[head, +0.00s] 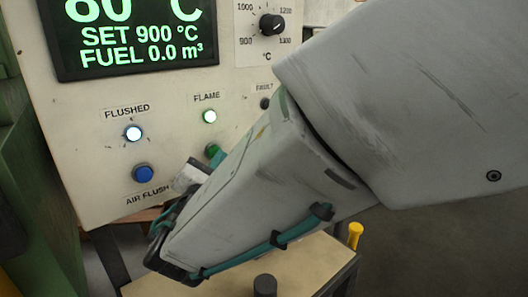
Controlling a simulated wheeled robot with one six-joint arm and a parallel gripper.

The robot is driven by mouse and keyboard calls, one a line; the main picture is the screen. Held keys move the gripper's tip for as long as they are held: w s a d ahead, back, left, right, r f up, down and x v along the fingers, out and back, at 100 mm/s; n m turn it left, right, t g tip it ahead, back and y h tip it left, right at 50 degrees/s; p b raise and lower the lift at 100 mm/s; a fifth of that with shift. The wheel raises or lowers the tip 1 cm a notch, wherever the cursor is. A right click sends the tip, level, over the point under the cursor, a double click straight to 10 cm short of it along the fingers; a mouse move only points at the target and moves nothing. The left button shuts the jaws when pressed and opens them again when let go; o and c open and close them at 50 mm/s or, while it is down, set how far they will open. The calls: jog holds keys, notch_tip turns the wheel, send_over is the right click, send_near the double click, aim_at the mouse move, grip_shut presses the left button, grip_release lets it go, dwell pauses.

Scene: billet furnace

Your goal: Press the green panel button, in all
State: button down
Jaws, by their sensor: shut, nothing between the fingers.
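My gripper (190,177) shows only in part, as a small grey block with dark parts at the end of my arm, left of and below the green button in the picture. Its fingertips are hardly visible. It appears shut and empty. I cannot tell whether it touches the panel.
The blue AIR FLUSH button (143,173) is left of my gripper, under the white-lit FLUSHED lamp (133,133). The display (130,35) reads SET 900 °C, FUEL 0.0 m³. A black dial (271,25) and dark FAULT lamp (265,103) are right. A table (310,262) stands below.

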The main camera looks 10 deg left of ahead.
jog(key=shift+s+d, duration=0.4)
jog(key=shift+d, duration=0.05)
jog(key=shift+s+d, duration=1.65)
jog(key=shift+d, duration=0.3)
